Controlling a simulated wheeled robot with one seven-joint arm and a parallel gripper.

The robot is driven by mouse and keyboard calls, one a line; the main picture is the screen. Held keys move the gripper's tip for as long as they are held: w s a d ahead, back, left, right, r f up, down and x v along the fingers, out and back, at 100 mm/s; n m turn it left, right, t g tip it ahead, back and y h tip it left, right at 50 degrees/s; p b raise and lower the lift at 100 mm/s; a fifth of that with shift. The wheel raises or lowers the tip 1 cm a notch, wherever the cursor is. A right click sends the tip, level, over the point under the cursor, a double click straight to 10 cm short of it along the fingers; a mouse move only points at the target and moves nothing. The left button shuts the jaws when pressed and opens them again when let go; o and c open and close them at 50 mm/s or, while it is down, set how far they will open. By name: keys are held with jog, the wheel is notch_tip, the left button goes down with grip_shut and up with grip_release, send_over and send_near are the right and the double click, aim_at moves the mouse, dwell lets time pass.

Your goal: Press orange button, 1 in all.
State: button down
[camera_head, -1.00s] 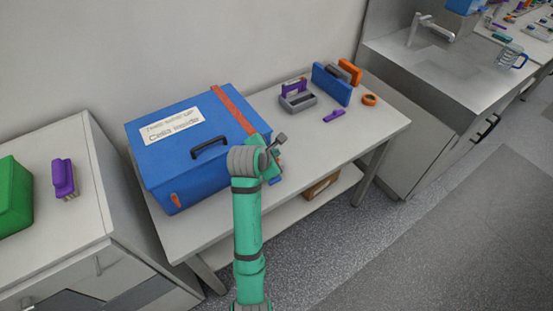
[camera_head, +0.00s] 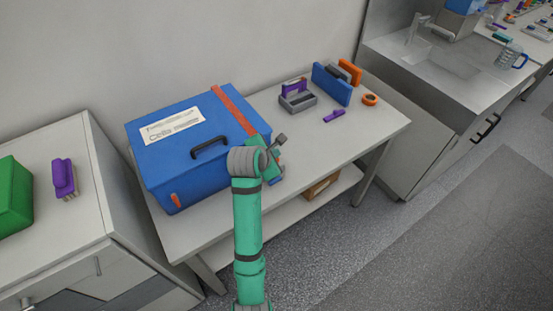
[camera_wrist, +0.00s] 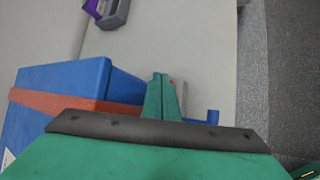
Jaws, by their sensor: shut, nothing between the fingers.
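A small orange-red spot (camera_wrist: 172,83) shows right beside my fingertips in the wrist view; I cannot tell whether it is the orange button or whether the fingers touch it. My gripper (camera_wrist: 160,77) is shut and empty, its green fingers together over the grey bench top, to the right of the blue box. In the head view my arm's wrist covers most of the gripper and the spot beside the front right corner of the blue box (camera_head: 165,160). An orange tab (camera_head: 176,200) sits on the box's front face.
The box has a black handle (camera_head: 209,148) and a red strap (camera_head: 232,110). A small blue part (camera_wrist: 213,117) is near the fingers. On the bench (camera_head: 365,130) stand a grey tray (camera_head: 298,103), a blue panel (camera_head: 331,85), a purple piece (camera_head: 333,116) and an orange ring (camera_head: 370,100).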

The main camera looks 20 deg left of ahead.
jog(key=shift+f, duration=0.35)
jog(key=shift+f, duration=0.5)
dwell(0.7)
jog(key=shift+r, duration=0.95)
jog(key=shift+r, duration=0.1)
notch_tip(320, 180, up, 5)
jog(key=shift+f, duration=0.1)
dwell(0.5)
dwell(0.8)
